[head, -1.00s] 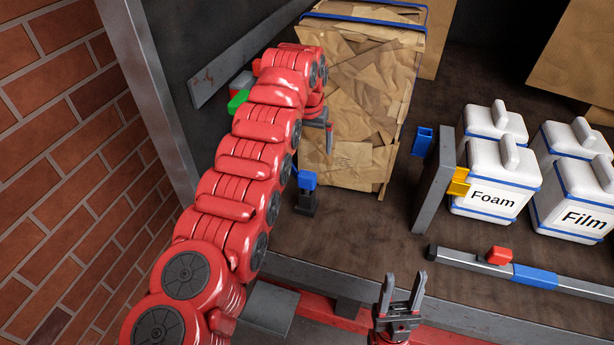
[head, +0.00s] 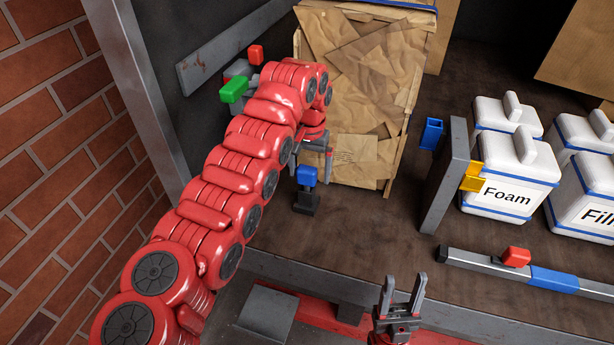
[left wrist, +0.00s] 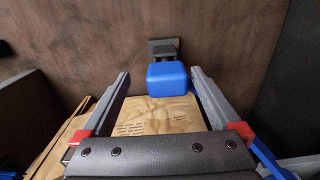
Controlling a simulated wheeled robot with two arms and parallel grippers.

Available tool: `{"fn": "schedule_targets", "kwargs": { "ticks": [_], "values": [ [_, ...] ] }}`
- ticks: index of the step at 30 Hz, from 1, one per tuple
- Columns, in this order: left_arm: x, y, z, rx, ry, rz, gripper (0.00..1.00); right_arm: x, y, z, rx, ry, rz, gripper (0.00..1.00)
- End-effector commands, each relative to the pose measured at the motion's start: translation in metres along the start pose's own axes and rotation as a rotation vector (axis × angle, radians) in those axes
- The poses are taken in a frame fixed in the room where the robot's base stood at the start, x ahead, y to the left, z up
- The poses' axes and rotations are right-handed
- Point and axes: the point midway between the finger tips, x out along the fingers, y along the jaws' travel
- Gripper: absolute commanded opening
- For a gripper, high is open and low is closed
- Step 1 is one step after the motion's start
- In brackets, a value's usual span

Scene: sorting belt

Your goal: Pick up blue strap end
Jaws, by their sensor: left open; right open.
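The blue strap end (head: 306,176) is a small blue block on a dark upright holder, beside the front of the brown bale. In the left wrist view the blue block (left wrist: 167,78) shows between the two open fingers, near their tips. I cannot tell whether either finger touches it. My left gripper (head: 314,166) is open and close by the block in the head view, partly hidden by its own arm. My right gripper (head: 403,290) is open and empty, low at the front edge of the bed.
The wrapped bale (head: 362,95) stands right behind the block. A grey post (head: 445,178) with blue and yellow fittings stands to the right, before white Foam (head: 507,190) and Film containers. A grey bar (head: 478,258) with a red knob lies at front right.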

Motion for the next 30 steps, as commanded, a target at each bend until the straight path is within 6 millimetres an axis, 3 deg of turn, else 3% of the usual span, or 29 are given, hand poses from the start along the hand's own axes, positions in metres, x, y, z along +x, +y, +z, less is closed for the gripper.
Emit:
{"fn": "schedule_targets", "kwargs": {
  "ticks": [10,16,19,24,26,30],
  "values": [
    [0.019,-0.004,-0.001,-0.001,-0.004,0.0,0.97,0.02,0.001,-0.003,0.0,0.0,0.0,0.5],
    [0.049,-0.007,-0.004,0.0,-0.005,0.0,0.97,0.039,0.002,-0.006,0.0,0.0,0.0,0.5],
    [0.06,-0.007,-0.004,0.0,-0.002,0.0,0.97,0.04,0.002,-0.007,0.0,0.0,0.0,0.5],
    [0.062,-0.008,-0.005,-0.001,0.002,-0.001,0.97,0.038,0.002,-0.006,0.0,0.0,0.0,0.5],
    [0.062,-0.008,-0.005,0.0,0.002,-0.001,0.9,0.038,0.002,-0.006,0.0,0.0,0.0,0.5],
    [0.062,-0.008,-0.005,-0.001,0.002,-0.001,0.65,0.038,0.002,-0.006,0.0,0.0,0.0,0.5]
  ]
}}
